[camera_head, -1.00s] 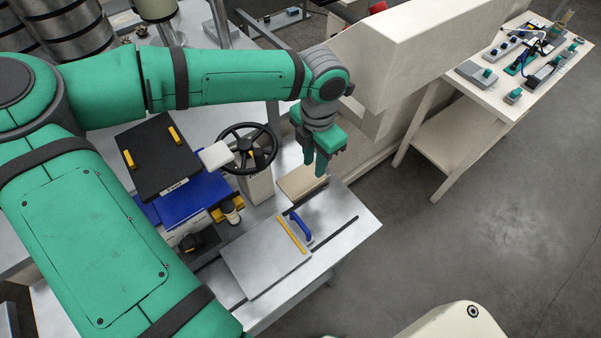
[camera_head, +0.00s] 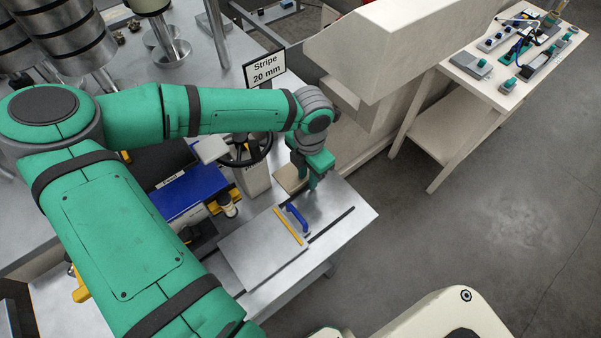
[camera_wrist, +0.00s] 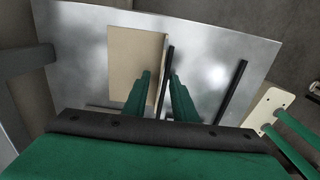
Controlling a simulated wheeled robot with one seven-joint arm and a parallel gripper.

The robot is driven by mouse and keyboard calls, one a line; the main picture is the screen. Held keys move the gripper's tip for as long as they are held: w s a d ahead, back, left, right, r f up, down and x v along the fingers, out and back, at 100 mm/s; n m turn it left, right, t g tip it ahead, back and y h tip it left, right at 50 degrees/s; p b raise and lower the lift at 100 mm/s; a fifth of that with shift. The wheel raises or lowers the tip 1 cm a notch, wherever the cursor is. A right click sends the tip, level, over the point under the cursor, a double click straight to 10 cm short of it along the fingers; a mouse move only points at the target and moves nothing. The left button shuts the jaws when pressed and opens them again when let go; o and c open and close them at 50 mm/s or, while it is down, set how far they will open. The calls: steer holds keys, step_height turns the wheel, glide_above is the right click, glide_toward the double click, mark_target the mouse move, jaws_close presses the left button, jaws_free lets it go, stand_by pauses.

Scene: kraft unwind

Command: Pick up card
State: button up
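A flat tan card or board (camera_wrist: 132,55) lies on the silver metal table in the wrist view. In the head view it shows as a tan patch (camera_head: 289,180), partly behind my gripper. I cannot tell for sure that it is the task's card. My gripper (camera_wrist: 160,82) has two green fingers, apart with a gap between them. They are over the tan card's right edge, beside a dark slot; I see nothing held. In the head view my gripper (camera_head: 311,184) points down close to the table. A white sign card reading "Stripe 20 mm" (camera_head: 265,70) stands behind my arm.
A metal plate (camera_head: 255,258) with a yellow strip lies in front, beside a blue handle (camera_head: 297,219). A black handwheel (camera_head: 252,160) and blue box (camera_head: 190,197) stand to the left. A beige machine body (camera_head: 380,50) is close behind and right. Open floor lies to the right.

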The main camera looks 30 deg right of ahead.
jaws_close()
steer(key=shift+r, duration=0.1)
